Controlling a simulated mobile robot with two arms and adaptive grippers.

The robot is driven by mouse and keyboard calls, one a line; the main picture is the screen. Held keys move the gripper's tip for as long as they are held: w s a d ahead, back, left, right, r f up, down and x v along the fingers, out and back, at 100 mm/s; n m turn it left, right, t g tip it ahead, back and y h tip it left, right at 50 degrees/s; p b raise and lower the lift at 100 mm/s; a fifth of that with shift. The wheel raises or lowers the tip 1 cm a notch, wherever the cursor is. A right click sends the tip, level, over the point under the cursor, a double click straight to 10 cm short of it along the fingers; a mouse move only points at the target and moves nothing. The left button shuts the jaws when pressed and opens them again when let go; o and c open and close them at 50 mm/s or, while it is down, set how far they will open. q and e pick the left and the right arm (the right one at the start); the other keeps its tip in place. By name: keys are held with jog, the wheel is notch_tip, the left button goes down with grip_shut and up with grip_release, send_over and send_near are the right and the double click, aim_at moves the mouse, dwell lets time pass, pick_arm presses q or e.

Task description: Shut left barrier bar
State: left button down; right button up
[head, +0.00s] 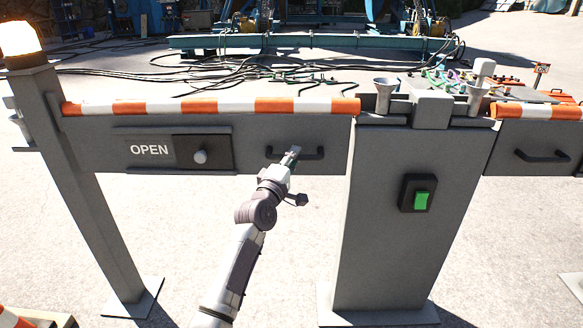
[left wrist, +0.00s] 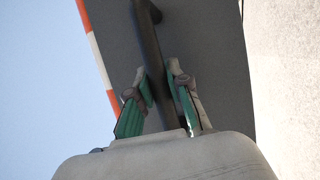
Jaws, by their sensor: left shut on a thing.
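The left barrier bar (head: 300,131) is a grey beam with an orange and white striped top edge. It lies level between the left post and the central grey pillar (head: 400,220). A dark handle (head: 315,155) sits on its front face near the right end. My left gripper (head: 290,156) is shut on this handle. In the left wrist view the green-padded fingers (left wrist: 161,88) lie on either side of the dark handle bar (left wrist: 152,45). An "OPEN" panel (head: 150,150) with a round knob (head: 200,157) is on the bar's left part. My right gripper is not in view.
A green switch (head: 421,201) is on the pillar's front. The right barrier bar (head: 530,147) has its own handle (head: 542,156). An orange lamp (head: 18,38) tops the left post (head: 80,190). Cables (head: 230,72) lie behind the barrier. The ground in front is mostly clear.

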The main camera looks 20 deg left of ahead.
pick_arm(q)
jog(key=shift+w+a+r+y, duration=0.15)
jog(key=shift+a+r+y, duration=0.1)
jog(key=shift+r+y, duration=0.1)
jog(key=shift+w, duration=0.1)
jog(key=c, duration=1.5)
grip_release()
jog(key=shift+c, duration=0.2)
jog(key=o, duration=0.4)
jog(key=shift+w+f, duration=0.3)
jog(key=shift+f, duration=0.05)
jog(key=shift+o, duration=0.2)
jog(key=shift+d, duration=0.1)
jog(key=shift+s, duration=0.1)
jog(key=shift+s, duration=0.1)
jog(key=s+a+f, duration=0.1)
jog(key=s+f, duration=0.1)
jog(key=s, duration=0.9)
jog(key=shift+s, duration=0.25)
